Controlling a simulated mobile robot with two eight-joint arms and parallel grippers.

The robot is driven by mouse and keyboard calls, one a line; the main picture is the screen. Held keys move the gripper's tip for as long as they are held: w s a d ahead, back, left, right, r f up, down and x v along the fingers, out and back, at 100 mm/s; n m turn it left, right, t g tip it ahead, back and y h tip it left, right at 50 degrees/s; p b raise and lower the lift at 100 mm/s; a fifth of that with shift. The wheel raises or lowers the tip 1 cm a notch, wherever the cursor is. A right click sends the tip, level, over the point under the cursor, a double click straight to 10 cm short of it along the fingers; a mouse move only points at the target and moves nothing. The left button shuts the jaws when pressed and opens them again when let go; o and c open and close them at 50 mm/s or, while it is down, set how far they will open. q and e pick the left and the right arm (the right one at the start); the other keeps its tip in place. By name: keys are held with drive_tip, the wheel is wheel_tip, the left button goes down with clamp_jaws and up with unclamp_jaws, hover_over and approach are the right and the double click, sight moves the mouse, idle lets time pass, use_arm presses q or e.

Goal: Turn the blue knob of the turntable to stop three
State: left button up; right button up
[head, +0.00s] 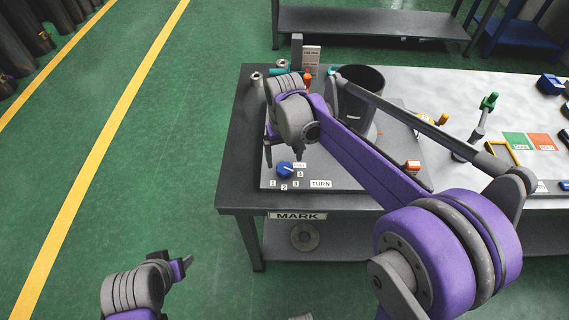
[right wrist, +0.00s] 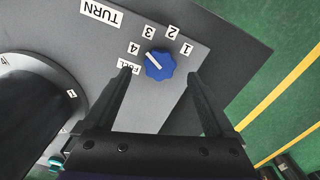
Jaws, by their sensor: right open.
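The blue knob (head: 285,168) sits at the front left of a grey panel (head: 335,180); it also shows in the right wrist view (right wrist: 160,65). Labels 1, 2, 3, 4 and FULL lie around it. Its white pointer line aims between 3 and 4, seemingly nearer 4. My right gripper (head: 283,154) is open above the knob; in the right wrist view its fingertips (right wrist: 159,74) stand either side of the knob, apart from it. A dark cylinder (head: 361,85) stands on the round turntable, partly hidden by my right arm. My left gripper (head: 184,267) is off the table, its opening unclear.
A TURN label (head: 320,184) lies right of the knob. An orange block (head: 413,165), a green-topped post (head: 487,103) and green and orange mats (head: 540,142) are farther right. A small metal flanged piece (head: 257,80) stands at the table's back left corner.

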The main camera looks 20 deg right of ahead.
sight(284, 168)
drive_tip(key=shift+f, duration=1.65)
drive_tip(key=c, duration=1.4)
drive_tip(key=shift+o, duration=0.2)
drive_tip(key=shift+m+b, duration=0.4)
drive_tip(key=shift+m, duration=1.4)
drive_tip(key=o, duration=1.4)
drive_tip(key=shift+c, duration=0.2)
drive_tip(key=shift+r, duration=0.1)
wheel_tip(284, 168, up, 11)
drive_tip(key=shift+f+p, duration=0.2)
drive_tip(key=shift+p, duration=0.1)
